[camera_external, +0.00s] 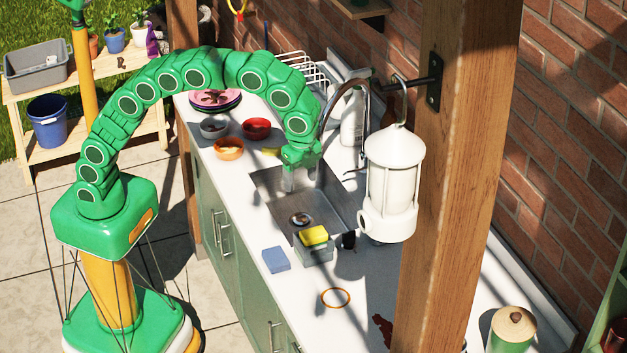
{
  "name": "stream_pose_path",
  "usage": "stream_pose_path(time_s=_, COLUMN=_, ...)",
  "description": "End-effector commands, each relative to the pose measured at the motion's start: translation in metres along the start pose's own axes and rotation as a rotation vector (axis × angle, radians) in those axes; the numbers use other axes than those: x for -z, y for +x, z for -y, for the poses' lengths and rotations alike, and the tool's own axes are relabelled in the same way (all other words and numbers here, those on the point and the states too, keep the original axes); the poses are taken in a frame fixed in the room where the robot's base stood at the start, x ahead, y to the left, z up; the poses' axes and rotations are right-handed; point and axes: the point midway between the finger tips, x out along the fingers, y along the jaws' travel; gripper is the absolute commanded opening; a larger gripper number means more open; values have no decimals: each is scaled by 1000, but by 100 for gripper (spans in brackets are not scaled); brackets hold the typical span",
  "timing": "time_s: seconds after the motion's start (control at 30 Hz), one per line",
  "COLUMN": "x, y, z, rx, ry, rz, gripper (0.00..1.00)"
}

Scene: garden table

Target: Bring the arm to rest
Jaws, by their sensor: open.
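My green segmented arm arches up from its base at the left and bends down over the counter. My gripper (301,178) hangs over the back part of the steel sink (267,183), its jaws pointing down. The jaws are small in this view and partly pale against the sink; they are open, and I see nothing held between them. The metal faucet (341,88) curves up just to the right of the gripper. Whether they touch cannot be told.
A red bowl (256,128), an orange bowl (229,149) and a grey bowl (213,128) stand left of the gripper. A white lantern (393,170) hangs from the wooden post (455,150). A yellow sponge (314,235) and a blue sponge (276,259) lie nearer. Open air lies above the paving.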

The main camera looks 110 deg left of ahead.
Motion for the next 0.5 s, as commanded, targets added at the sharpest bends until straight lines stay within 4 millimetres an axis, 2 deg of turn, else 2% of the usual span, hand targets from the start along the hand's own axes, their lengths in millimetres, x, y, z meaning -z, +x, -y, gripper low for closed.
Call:
stream_pose_path(time_s=0.23, x=-40, y=-17, z=-36, rx=-5, ry=-71, rz=11, gripper=68)
stream_pose_path(time_s=0.5, x=-84, y=-25, z=-74, rx=-12, ry=-150, rz=24, gripper=68)
